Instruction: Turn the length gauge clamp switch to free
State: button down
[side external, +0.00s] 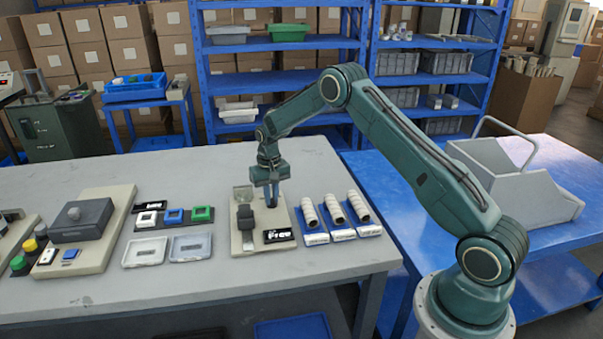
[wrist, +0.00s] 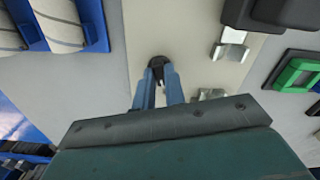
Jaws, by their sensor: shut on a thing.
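The length gauge stands on a beige base plate (side external: 246,244), with a dark block (side external: 246,219) at its middle. A black label (side external: 278,235) that seems to read "Free" lies at the plate's front right. My gripper (side external: 271,200) points down over the plate's right side, beside the dark block. In the wrist view my blue fingers (wrist: 157,92) are close together on a small black knob (wrist: 157,64), the clamp switch. The fingers hide much of the switch, and its setting cannot be told.
Blue trays with white rolls (side external: 335,212) stand just right of the plate. Left are white, blue and green framed pieces (side external: 174,215) and two clear trays (side external: 190,247). A silver bracket (wrist: 232,42) is near my fingers. The table front is clear.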

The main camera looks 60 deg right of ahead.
aim_at(272, 199)
jog(key=shift+n, duration=1.3)
jog(key=c, duration=1.5)
grip_release()
jog(key=shift+o, duration=0.2)
jog(key=shift+r, duration=0.1)
notch_tip(272, 199, up, 14)
